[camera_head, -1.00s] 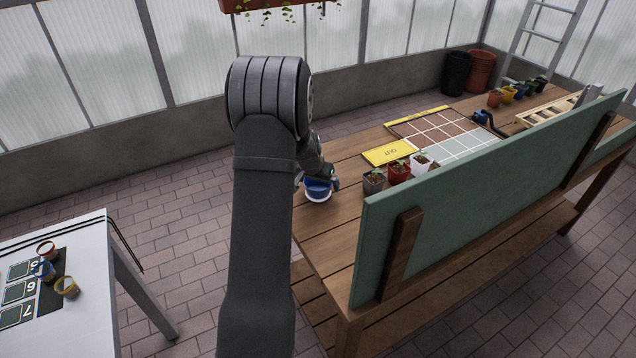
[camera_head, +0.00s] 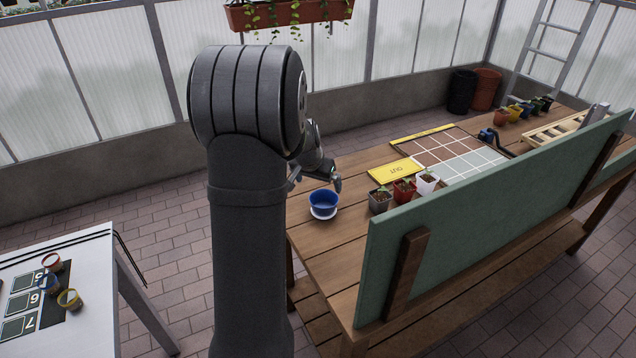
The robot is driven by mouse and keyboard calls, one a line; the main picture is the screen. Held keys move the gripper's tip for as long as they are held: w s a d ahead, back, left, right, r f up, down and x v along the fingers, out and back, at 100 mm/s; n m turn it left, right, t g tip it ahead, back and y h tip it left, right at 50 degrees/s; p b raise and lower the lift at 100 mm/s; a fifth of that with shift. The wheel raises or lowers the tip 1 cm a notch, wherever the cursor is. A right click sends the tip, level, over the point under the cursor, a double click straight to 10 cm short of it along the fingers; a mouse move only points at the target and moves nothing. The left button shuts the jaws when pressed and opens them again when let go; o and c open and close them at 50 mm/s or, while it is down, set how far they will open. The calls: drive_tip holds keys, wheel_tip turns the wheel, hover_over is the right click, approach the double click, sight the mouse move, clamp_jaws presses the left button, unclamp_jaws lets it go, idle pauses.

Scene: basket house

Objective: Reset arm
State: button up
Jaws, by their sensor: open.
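My gripper (camera_head: 334,183) is open and empty. It hangs just above and behind the blue pot (camera_head: 323,199), apart from it as far as I can see. The blue pot stands upright on a white saucer (camera_head: 322,214) at the left end of the wooden bench (camera_head: 345,245). My large grey arm fills the middle of the picture and hides part of the floor and back wall. One side of my gripper is partly hidden behind my arm.
Several potted seedlings (camera_head: 403,190), a yellow sign (camera_head: 396,170) and a grid board (camera_head: 455,151) stand right of the pot. A green backboard (camera_head: 480,200) runs along the bench's near side. A white table (camera_head: 85,300) with small pots is at left. A planter (camera_head: 290,14) hangs above.

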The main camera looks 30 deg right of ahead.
approach(326, 204)
drive_tip(key=x, duration=0.5)
drive_tip(key=shift+s+f, duration=0.1)
drive_tip(key=shift+f, duration=0.2)
drive_tip(key=shift+r, duration=1.15)
